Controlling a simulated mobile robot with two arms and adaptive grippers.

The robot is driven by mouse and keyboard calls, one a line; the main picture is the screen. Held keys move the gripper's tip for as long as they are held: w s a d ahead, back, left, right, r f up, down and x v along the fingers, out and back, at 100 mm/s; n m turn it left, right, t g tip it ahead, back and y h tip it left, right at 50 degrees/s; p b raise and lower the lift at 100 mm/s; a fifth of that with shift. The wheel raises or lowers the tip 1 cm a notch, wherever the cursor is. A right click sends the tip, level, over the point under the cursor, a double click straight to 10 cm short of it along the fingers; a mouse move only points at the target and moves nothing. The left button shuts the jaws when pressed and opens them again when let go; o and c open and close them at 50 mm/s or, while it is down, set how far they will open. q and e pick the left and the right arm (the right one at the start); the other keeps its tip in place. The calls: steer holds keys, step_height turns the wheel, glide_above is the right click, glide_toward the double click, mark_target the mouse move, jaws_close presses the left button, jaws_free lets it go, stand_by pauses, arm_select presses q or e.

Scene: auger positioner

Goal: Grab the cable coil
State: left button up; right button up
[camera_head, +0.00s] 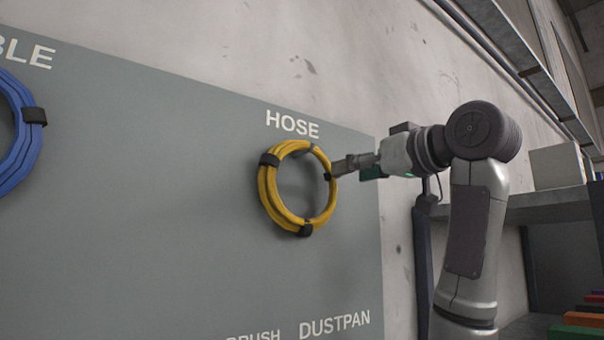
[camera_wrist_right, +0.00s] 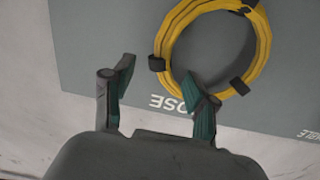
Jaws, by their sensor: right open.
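A yellow coil with black straps (camera_head: 268,192) hangs on the grey panel under the word HOSE. It also shows in the right wrist view (camera_wrist_right: 264,45). A blue coil (camera_head: 29,145), cut off by the left edge of the head view, hangs under a label ending in "BLE". My right gripper (camera_head: 337,168) is at the right side of the yellow coil. In the right wrist view its two fingers are apart (camera_wrist_right: 157,75), with a strapped part of the yellow coil between and beyond the tips. I cannot tell whether they touch it. My left gripper is out of view.
The grey panel (camera_head: 150,220) carries the labels HOSE, DUSTPAN and a partly cut BRUSH. Right of it is a concrete wall, then a shelf (camera_head: 545,207) with a pale box (camera_head: 558,167). The panel between the two coils is clear.

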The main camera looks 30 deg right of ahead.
mark_target(332, 178)
steer(key=w+p, duration=0.1)
steer(key=w, duration=0.1)
steer(key=w+p, duration=0.2)
steer(key=w, duration=0.1)
steer(key=shift+w+a, duration=0.3)
steer(key=shift+w+f, duration=0.15)
steer(key=shift+w, duration=0.35)
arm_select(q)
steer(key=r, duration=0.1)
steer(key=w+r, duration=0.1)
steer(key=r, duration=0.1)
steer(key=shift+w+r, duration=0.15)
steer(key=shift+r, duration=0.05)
arm_select(e)
steer(key=shift+s, duration=0.1)
steer(key=shift+s, duration=0.1)
steer(key=shift+c, duration=0.2)
steer(key=shift+s, duration=0.1)
steer(key=shift+c, duration=1.3)
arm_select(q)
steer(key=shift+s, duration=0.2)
arm_select(e)
jaws_close()
